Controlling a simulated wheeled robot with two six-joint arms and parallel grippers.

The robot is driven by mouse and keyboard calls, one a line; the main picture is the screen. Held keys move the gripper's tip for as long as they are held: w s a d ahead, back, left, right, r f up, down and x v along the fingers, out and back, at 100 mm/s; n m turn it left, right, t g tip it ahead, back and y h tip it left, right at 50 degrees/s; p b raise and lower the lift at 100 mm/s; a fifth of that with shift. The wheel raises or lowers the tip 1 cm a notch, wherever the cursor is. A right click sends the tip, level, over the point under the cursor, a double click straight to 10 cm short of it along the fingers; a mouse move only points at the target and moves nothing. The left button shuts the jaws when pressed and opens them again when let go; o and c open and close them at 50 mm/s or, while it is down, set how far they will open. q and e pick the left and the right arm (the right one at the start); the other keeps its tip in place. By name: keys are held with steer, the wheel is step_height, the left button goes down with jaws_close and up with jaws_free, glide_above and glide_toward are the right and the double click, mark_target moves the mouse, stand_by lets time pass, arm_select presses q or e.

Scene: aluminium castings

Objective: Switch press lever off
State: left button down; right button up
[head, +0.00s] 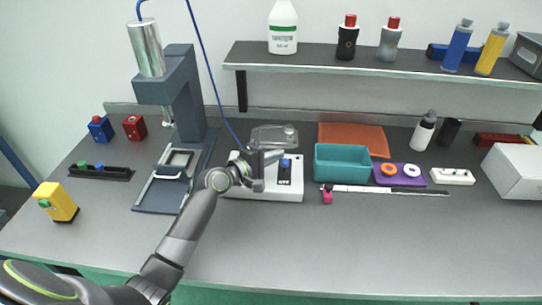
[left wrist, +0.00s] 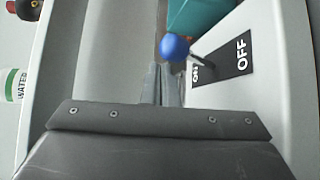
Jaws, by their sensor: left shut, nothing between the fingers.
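The press lever has a blue ball knob (head: 285,163) and a thin dark stem, on a white control box (head: 292,190). In the left wrist view the knob (left wrist: 174,47) leans toward the ON end of the black label, away from the OFF lettering (left wrist: 242,50). My left gripper (head: 279,155) is shut and empty, just beside the knob in the head view. In the left wrist view its closed fingertips (left wrist: 166,70) are close below the knob. I cannot tell whether they touch it. My right gripper is not in view.
A grey press (head: 188,90) stands left of the box. A clear-lidded case (head: 274,136) sits behind my gripper. A teal bin (head: 341,165) is close on the right, with an orange tray (head: 360,135) behind it. The bench front is mostly clear.

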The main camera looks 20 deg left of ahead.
arm_select(q)
steer(key=b+v, duration=0.1)
steer(key=v, duration=1.6)
steer(key=shift+s+a, duration=0.15)
steer(key=shift+a, duration=0.05)
